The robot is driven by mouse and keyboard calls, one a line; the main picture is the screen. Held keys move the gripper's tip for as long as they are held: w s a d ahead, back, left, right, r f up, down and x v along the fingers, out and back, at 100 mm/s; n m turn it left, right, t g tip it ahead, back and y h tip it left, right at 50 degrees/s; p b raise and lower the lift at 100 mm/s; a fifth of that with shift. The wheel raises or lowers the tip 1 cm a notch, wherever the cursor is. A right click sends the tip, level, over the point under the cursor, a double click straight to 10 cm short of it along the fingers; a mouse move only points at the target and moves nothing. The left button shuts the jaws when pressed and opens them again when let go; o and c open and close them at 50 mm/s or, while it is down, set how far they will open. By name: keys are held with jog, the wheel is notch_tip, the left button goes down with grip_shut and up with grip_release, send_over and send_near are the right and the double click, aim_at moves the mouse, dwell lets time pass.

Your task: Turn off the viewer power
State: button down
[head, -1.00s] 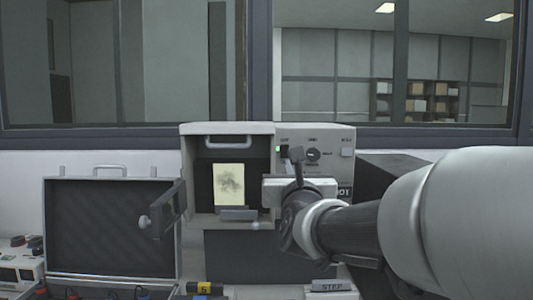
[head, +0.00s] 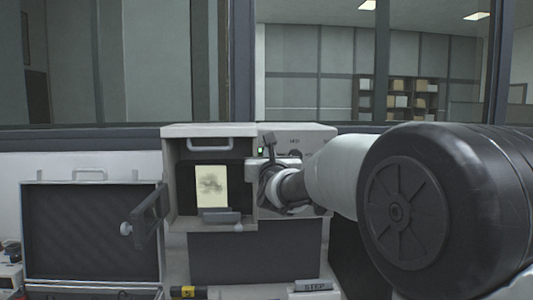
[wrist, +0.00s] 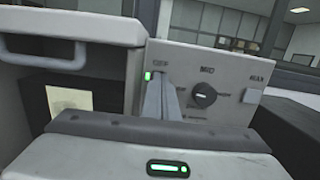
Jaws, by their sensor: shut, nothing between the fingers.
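The viewer is a grey box (head: 225,131) with a control panel (head: 325,136) on its right side. In the wrist view the panel has a dark round knob (wrist: 204,95) under the mark MID, with OFF to the left and MAX to the right. A green lamp (wrist: 148,76) is lit at the panel's left edge; it also shows in the head view (head: 260,151). My gripper (wrist: 163,76) is shut and empty, its fingertips at the panel just right of the lamp and left of the knob. I cannot tell whether they touch; they hide the panel behind them.
The viewer's open front holds a pale card with a dark smudge (head: 211,186). A small door (head: 151,215) stands open at its left. An open dark-lined case (head: 90,232) is further left. Windows are behind.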

jog(key=g+p, duration=0.1)
jog(key=p, duration=0.1)
jog(key=r+g+p, duration=0.1)
jog(key=p, duration=0.1)
jog(key=shift+w+r, duration=0.25)
